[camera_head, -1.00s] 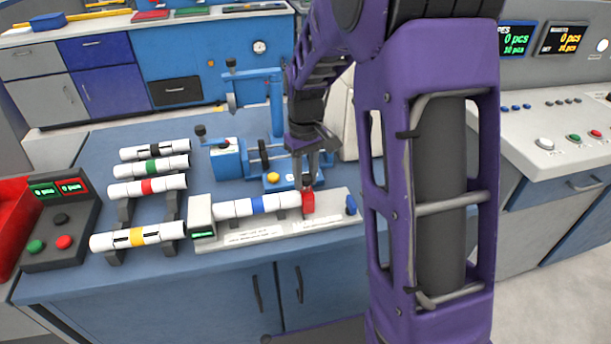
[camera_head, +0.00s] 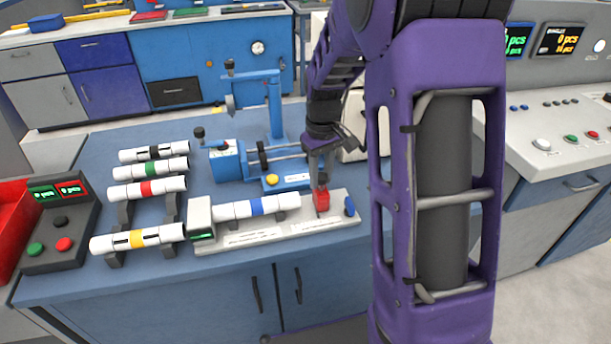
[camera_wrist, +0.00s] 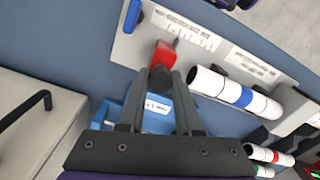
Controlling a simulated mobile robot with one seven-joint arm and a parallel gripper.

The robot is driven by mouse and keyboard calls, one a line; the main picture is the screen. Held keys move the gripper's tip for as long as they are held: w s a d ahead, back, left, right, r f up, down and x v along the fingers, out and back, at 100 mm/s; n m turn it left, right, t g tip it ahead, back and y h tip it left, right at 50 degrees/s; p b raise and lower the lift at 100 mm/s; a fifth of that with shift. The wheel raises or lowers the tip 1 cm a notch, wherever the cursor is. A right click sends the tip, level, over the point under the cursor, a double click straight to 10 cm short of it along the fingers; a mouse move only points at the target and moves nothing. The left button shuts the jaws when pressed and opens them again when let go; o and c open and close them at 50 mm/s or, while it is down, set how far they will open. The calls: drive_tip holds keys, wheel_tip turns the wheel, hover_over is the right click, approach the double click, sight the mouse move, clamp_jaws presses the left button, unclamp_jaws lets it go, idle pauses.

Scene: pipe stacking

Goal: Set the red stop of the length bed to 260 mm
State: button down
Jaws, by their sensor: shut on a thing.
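The length bed (camera_head: 275,234) is a light grey bar on the blue bench, with a small green display (camera_head: 202,237) at its left end. The red stop (camera_head: 322,201) stands on the bed's right part, and it also shows in the wrist view (camera_wrist: 163,60). My gripper (camera_head: 319,184) is shut on the red stop from above. A white pipe with a blue band (camera_head: 257,206) lies on the bed to the left of the stop, with a gap between them. A blue knob (camera_head: 349,206) sits at the bed's right end. The display's digits are too small to read.
White pipes with black, green, red and yellow bands (camera_head: 137,237) lie on a dark rack to the left. A blue machine (camera_head: 228,163) stands behind the bed. A button box (camera_head: 62,225) is at the far left. Clear bench lies in front of the bed.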

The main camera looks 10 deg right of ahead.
drive_tip(key=shift+d, duration=1.3)
drive_tip(key=c, duration=0.6)
unclamp_jaws()
drive_tip(key=shift+d, duration=0.1)
wheel_tip(320, 180, up, 18)
drive_tip(key=p, duration=0.3)
drive_tip(key=shift+f, duration=0.25)
drive_tip(key=shift+w, duration=0.1)
